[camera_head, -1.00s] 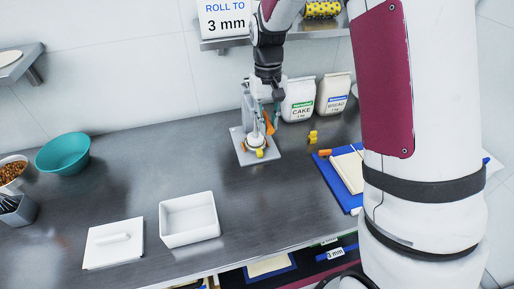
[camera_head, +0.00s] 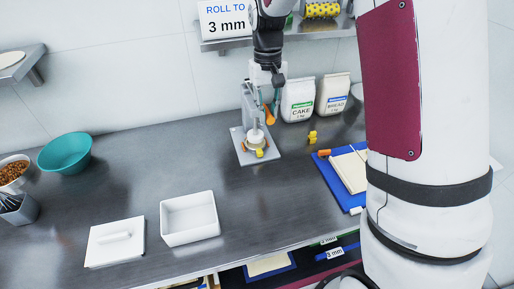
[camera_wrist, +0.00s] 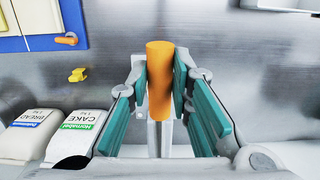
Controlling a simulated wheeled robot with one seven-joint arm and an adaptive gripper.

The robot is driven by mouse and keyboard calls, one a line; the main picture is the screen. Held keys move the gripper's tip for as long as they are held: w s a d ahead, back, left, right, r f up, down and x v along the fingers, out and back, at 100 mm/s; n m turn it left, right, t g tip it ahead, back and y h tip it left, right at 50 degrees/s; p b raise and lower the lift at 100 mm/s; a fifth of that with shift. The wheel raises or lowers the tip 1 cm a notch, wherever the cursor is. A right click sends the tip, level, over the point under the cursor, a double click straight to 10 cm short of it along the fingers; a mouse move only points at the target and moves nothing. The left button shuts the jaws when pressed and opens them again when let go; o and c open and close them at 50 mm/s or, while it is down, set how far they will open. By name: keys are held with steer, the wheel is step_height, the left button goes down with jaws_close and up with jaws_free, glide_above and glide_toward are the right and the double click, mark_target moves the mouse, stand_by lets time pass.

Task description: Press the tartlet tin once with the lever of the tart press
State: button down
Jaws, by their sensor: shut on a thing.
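The tart press stands on the steel worktop, with a grey base plate (camera_head: 245,156) and a grey upright (camera_head: 247,102). Its orange lever handle (camera_head: 270,117) rises toward my gripper (camera_head: 268,103). In the wrist view my gripper (camera_wrist: 160,85) has its teal fingers closed on both sides of the orange handle (camera_wrist: 159,70).
Flour bags (camera_head: 298,99) stand behind and right of the press. A small yellow object (camera_head: 312,136) and a blue board (camera_head: 336,178) lie to the right. A white box (camera_head: 189,219), its lid (camera_head: 115,243) and a teal bowl (camera_head: 65,154) are left, with clear worktop between.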

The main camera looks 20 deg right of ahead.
steer(key=shift+w+r, duration=0.3)
steer(key=shift+r, duration=0.5)
steer(key=shift+w+r, duration=0.2)
steer(key=shift+r, duration=0.4)
steer(key=shift+w+r, duration=0.15)
steer(key=shift+r, duration=0.55)
steer(key=shift+w+r, duration=0.45)
steer(key=shift+r, duration=0.4)
steer(key=c, duration=1.4)
jaws_free()
steer(key=shift+o, duration=0.2)
steer(key=shift+r, duration=0.1)
